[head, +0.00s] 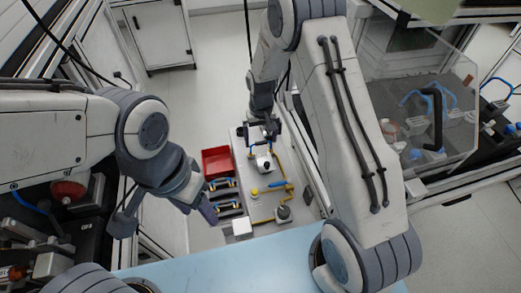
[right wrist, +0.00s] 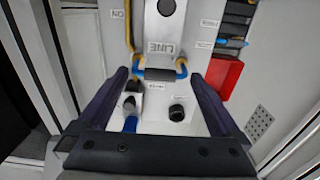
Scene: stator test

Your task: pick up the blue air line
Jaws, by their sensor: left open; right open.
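What looks like the blue air line (right wrist: 182,68) lies on the white panel by a "LINE" label in the right wrist view. Its two blue ends flank a dark middle piece, and yellow tubing runs close by. My right gripper (right wrist: 158,76) is open, its fingers to either side of this piece with nothing gripped. Whether it touches is unclear. In the head view my right gripper (head: 262,129) is over the far end of the panel, partly hiding the blue part. My left gripper (head: 206,208) is open and empty, left of the panel's near end.
A red bin (head: 216,161) and a rack with blue-handled tools (head: 222,184) stand left of the panel (head: 296,208). A clear enclosure (head: 405,75) stands at right.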

